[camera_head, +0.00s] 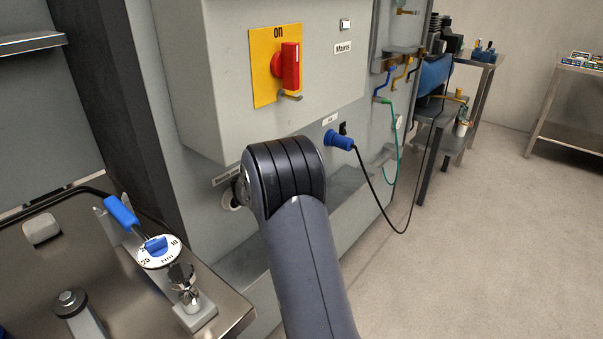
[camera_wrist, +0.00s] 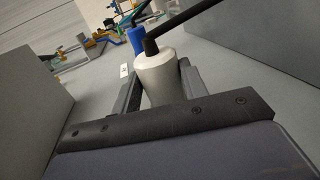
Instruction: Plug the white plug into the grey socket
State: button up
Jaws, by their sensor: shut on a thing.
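The white plug (camera_wrist: 155,78) is between the two fingers of my gripper (camera_wrist: 158,85) in the wrist view, and the gripper is shut on it. The plug is a pale tapered body with a black cable end on top. In the head view my own arm hides the gripper and most of what is in front of it. A pale round part with a dark middle (camera_head: 231,199) shows beside my arm on the lower cabinet face, under a small label; I cannot tell whether it is the grey socket or part of the plug. Contact between plug and socket is hidden.
A blue plug (camera_head: 340,140) with a hanging black cable sits in the cabinet, right of my arm; it shows in the wrist view (camera_wrist: 136,38). A red switch (camera_head: 290,66) on a yellow plate is above. A steel machine with a blue-handled lever (camera_head: 121,211) is at left. Floor at right is clear.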

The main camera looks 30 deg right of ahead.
jog(key=shift+r, duration=0.1)
jog(key=o, duration=1.3)
jog(key=shift+c, duration=0.2)
jog(key=shift+o, duration=0.4)
jog(key=shift+o, duration=0.8)
jog(key=shift+a, duration=0.3)
jog(key=shift+b+v, duration=0.6)
jog(key=shift+v, duration=1.3)
jog(key=shift+s, duration=0.1)
jog(key=shift+a, duration=0.1)
